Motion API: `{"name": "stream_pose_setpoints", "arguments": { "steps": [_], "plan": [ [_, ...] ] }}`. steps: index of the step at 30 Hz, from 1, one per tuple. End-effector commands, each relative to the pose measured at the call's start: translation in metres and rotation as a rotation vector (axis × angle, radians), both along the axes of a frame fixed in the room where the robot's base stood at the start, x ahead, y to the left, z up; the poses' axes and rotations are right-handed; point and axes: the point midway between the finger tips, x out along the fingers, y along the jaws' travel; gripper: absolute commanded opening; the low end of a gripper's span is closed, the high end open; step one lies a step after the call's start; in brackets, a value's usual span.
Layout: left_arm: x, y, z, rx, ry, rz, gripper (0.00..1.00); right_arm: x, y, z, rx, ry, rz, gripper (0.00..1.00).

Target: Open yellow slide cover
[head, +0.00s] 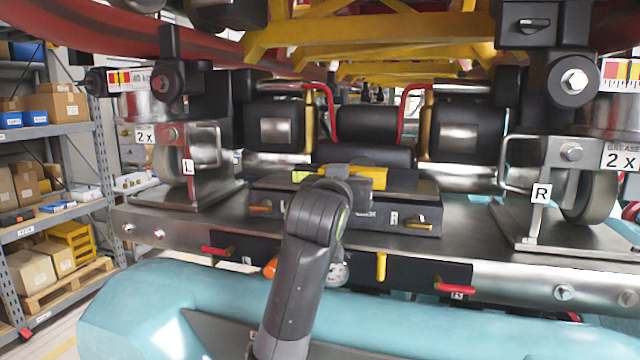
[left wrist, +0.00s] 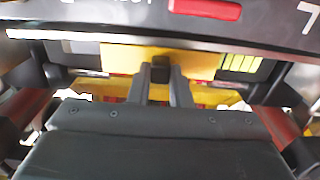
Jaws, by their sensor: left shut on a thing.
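The yellow slide cover (head: 368,174) lies on top of a dark box (head: 405,190) at the middle of the steel chassis. In the left wrist view the cover (left wrist: 198,62) spans the middle, with a small dark knob (left wrist: 161,62) on it. My left gripper (left wrist: 160,82) is shut on this knob, its two fingers close together. In the head view my left arm comes up from the bottom and its wrist hides the fingertips and part of the cover. A yellow-green striped strip (left wrist: 240,62) shows beside the cover. My right gripper is not in view.
Steel wheel brackets marked L (head: 188,167) and R (head: 541,194) stand on either side. Red handles (head: 455,288) and a yellow lever (head: 381,266) stick out along the front. Yellow beams (head: 370,45) hang overhead. A teal rounded body (head: 430,325) lies in front.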

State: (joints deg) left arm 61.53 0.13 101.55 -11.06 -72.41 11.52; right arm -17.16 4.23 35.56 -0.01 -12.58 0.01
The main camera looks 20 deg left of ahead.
Motion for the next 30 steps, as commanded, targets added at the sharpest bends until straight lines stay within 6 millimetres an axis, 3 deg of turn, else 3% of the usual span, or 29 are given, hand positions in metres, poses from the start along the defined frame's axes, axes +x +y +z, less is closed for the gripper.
{"name": "stream_pose_setpoints", "arguments": {
  "steps": [3,7,19,20,24,30],
  "plan": [
    [-0.001,-0.026,0.0,-0.003,-0.001,-0.005,0.0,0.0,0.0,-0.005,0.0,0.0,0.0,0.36],
    [-0.002,-0.044,0.001,-0.002,-0.003,-0.005,0.0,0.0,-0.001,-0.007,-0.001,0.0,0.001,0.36],
    [-0.002,-0.05,0.002,0.001,-0.004,-0.001,0.0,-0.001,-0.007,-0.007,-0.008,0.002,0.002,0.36],
    [-0.002,-0.05,0.002,0.001,-0.004,-0.001,0.19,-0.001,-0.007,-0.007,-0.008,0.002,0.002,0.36],
    [-0.002,-0.05,0.002,0.001,-0.003,-0.001,0.37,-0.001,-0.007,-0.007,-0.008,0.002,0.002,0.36],
    [-0.002,-0.05,0.001,0.001,-0.002,-0.001,0.4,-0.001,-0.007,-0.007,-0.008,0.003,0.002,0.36]
  ]
}}
